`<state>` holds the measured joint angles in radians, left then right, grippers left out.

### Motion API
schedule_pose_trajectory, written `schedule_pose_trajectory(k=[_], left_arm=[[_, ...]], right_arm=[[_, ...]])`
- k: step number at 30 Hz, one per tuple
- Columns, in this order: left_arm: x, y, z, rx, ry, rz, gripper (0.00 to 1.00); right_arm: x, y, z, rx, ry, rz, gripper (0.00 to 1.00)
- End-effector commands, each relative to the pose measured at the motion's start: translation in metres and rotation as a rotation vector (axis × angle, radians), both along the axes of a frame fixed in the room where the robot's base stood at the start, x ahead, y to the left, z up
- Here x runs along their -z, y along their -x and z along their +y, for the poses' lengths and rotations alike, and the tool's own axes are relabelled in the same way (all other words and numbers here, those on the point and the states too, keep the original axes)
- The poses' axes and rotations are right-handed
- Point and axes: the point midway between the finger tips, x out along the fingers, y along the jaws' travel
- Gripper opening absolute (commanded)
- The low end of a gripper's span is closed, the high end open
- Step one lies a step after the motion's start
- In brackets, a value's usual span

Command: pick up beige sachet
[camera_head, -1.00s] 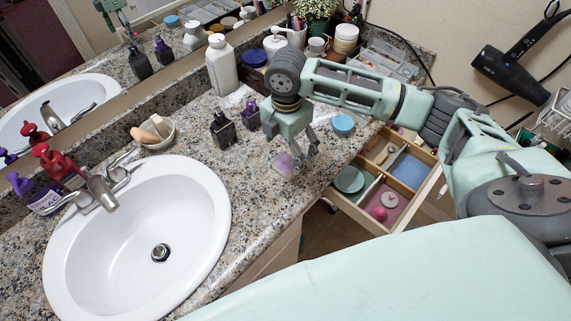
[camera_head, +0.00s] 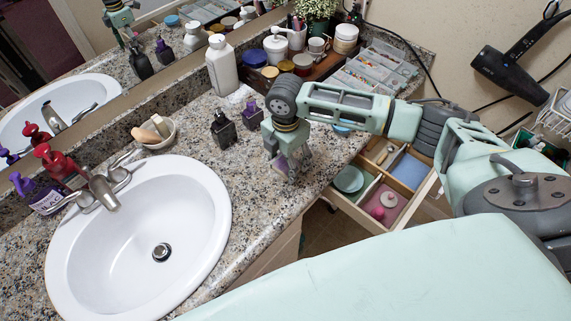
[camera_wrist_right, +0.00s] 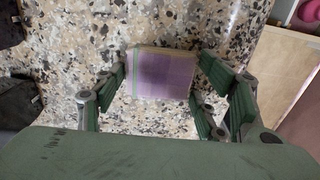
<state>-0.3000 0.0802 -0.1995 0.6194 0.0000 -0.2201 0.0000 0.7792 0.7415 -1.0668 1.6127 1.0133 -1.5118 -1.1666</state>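A small flat block, lilac on top with a beige edge (camera_wrist_right: 163,74), lies on the speckled counter in the right wrist view. I see no other thing that is clearly a beige sachet. My right gripper (camera_wrist_right: 165,90) is open, with a finger on each side of the block; small gaps seem to remain. In the head view my right gripper (camera_head: 286,168) points down at the counter and mostly hides the block. My left gripper is not in view.
A white sink (camera_head: 140,240) lies to the left. Dark bottles (camera_head: 223,130) stand just behind the gripper. An open drawer (camera_head: 385,185) with compartments is at the right. A white bottle (camera_head: 221,65) and a clear organizer (camera_head: 375,70) stand further back.

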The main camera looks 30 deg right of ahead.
Motion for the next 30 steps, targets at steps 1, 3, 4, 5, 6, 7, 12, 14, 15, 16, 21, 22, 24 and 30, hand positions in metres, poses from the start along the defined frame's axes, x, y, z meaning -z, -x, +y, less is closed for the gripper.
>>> schedule_pose_trajectory(k=[1,3,4,5,6,7,12,14,15,16,21,22,24,30], left_arm=[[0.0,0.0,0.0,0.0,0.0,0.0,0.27],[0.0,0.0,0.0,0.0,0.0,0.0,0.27],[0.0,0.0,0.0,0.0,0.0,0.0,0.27],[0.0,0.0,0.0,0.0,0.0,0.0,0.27],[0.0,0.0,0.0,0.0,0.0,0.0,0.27],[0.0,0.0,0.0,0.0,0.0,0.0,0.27],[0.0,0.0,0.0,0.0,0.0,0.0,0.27],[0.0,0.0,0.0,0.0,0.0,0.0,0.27],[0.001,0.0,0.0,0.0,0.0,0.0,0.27],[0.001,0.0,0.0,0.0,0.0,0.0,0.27],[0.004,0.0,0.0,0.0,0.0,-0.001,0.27],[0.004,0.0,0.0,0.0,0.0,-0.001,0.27],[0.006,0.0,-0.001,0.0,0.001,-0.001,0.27],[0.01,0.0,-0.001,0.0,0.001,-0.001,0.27]], right_arm=[[0.0,0.0,0.0,0.0,0.0,0.0,0.57],[0.0,0.0,0.0,0.0,0.0,0.0,0.51],[0.0,0.0,0.0,0.0,0.0,0.0,0.48],[0.0,0.0,0.0,0.0,0.0,0.0,0.46],[0.0,0.0,0.0,0.0,0.0,0.0,0.46],[0.0,0.0,0.0,0.0,0.0,0.0,0.46],[-0.001,0.0,0.0,0.0,0.0,-0.001,0.46],[-0.003,0.0,0.0,0.0,0.0,-0.001,0.46],[-0.005,-0.001,0.0,0.0,-0.001,-0.002,0.46],[-0.007,-0.001,0.0,0.0,-0.001,-0.003,0.46],[-0.028,-0.002,0.0,0.001,-0.001,-0.005,0.46],[-0.034,-0.002,0.0,0.0,-0.002,-0.005,0.46],[-0.045,0.002,-0.007,0.003,0.003,-0.002,0.46],[-0.071,0.026,-0.047,0.004,0.005,-0.002,0.46]])
